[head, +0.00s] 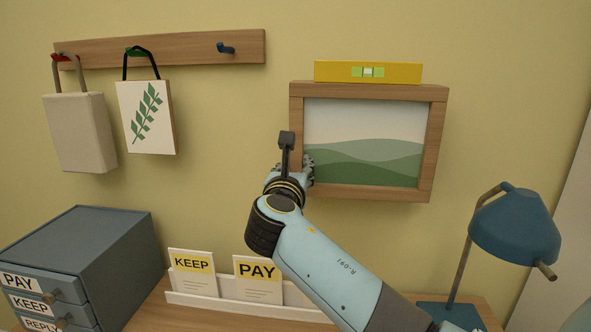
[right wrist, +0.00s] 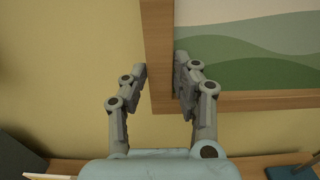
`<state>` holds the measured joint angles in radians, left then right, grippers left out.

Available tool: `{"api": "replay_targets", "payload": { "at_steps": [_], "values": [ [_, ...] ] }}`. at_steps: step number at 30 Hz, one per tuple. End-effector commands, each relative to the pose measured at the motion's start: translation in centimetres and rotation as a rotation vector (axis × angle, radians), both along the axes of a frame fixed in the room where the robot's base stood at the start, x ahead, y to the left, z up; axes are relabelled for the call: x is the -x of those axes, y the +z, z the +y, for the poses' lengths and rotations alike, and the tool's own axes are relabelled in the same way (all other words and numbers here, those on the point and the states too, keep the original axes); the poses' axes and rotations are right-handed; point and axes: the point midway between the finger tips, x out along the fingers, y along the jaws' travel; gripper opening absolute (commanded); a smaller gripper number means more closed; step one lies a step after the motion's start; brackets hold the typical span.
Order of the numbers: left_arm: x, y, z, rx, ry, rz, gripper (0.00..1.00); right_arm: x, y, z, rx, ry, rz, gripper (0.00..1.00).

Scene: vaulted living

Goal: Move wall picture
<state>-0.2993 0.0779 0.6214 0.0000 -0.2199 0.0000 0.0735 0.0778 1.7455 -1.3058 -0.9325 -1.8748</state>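The wall picture (head: 437,140) has a thick wooden frame around a landscape of green hills and hangs on the yellow wall. A yellow spirit level (head: 400,72) with a green vial lies along its top edge. My right gripper (head: 296,152) is at the frame's left side. In the right wrist view the fingers (right wrist: 161,72) lie on both sides of the left frame bar (right wrist: 159,40), one against its outer edge and one inside, over the landscape. They look closed on the bar, with no clear gap. My left gripper is not in view.
A wooden peg rail (head: 190,49) holds two hanging bags at upper left. A blue drawer unit (head: 90,240), a white card holder (head: 230,306) with KEEP and PAY cards, and a blue lamp (head: 515,225) stand below. The wall right of the picture is clear.

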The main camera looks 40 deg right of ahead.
Motion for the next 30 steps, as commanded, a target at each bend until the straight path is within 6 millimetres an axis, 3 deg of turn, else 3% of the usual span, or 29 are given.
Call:
{"api": "replay_targets", "payload": {
  "at_steps": [1,4,14,24,30],
  "values": [
    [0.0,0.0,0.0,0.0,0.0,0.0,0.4,0.0,0.0,0.0,0.0,0.0,0.0,0.36],
    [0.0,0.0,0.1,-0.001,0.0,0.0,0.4,0.0,0.0,0.0,0.0,0.0,0.0,0.49],
    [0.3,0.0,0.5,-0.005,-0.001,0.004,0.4,0.3,-0.1,0.4,-0.001,0.0,0.001,0.5],
    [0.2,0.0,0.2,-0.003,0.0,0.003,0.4,3.7,-0.2,4.7,-0.004,0.001,0.002,0.5],
    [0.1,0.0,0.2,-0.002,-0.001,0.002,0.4,4.7,-0.1,5.8,0.0,0.0,0.001,0.5]
  ]
}}
